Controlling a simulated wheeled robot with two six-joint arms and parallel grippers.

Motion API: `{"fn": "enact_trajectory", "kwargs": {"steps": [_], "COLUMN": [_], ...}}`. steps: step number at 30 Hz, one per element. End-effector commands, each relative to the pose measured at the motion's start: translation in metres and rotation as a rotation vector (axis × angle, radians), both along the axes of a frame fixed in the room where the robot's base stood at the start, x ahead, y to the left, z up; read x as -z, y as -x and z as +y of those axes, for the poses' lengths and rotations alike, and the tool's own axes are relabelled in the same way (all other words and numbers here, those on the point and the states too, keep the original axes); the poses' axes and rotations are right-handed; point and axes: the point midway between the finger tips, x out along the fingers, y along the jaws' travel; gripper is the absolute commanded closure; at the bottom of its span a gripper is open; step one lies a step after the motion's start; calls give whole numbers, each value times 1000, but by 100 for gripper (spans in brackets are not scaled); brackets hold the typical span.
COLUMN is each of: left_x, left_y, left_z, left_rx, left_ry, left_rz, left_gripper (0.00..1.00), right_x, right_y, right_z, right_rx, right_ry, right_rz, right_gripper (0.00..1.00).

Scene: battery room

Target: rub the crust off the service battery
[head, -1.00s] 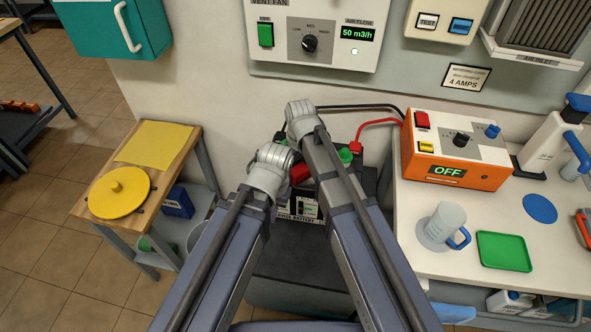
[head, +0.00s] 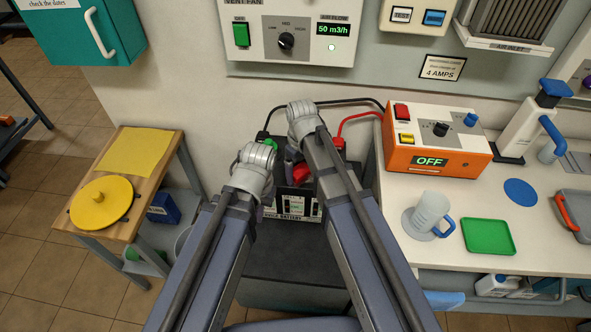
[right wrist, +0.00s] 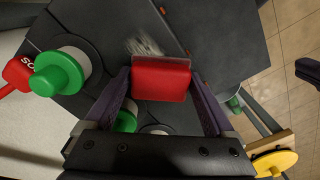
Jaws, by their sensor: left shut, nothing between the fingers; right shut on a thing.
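The service battery (head: 291,208) is a dark box on a dark stand at the middle of the head view, partly hidden by my arms. In the right wrist view a pale, streaky crust patch (right wrist: 146,47) lies on its dark top (right wrist: 90,25). My right gripper (right wrist: 160,85) is shut on a red block (right wrist: 160,78), held over the top close to the patch; I cannot tell whether it touches. The red block also shows in the head view (head: 301,173). My left gripper (head: 266,200) is shut and empty at the battery's left, its fingers mostly hidden.
Green caps (right wrist: 57,73) and a red clip (right wrist: 17,74) stand close by on the battery. Black and red cables run to the orange charger (head: 437,140), which reads OFF. A yellow lid (head: 101,203) lies on the left table.

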Motion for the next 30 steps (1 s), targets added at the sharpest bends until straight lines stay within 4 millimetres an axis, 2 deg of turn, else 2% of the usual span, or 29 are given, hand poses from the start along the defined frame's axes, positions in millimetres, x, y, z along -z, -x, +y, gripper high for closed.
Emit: {"fn": "enact_trajectory", "kwargs": {"steps": [6,16,30], "left_x": [2,2,0], "left_y": [0,0,0], "left_z": [0,0,0], "left_rx": [0,0,0], "left_ry": [0,0,0], "left_rz": [0,0,0], "left_gripper": [100,100,100], "right_x": [2,2,0], "right_y": [4,5,12], "right_z": [-18,-25,-54], "right_rx": [2,3,1], "right_ry": [1,3,1], "right_rz": [0,0,0], "right_gripper": [55,55,55]}}
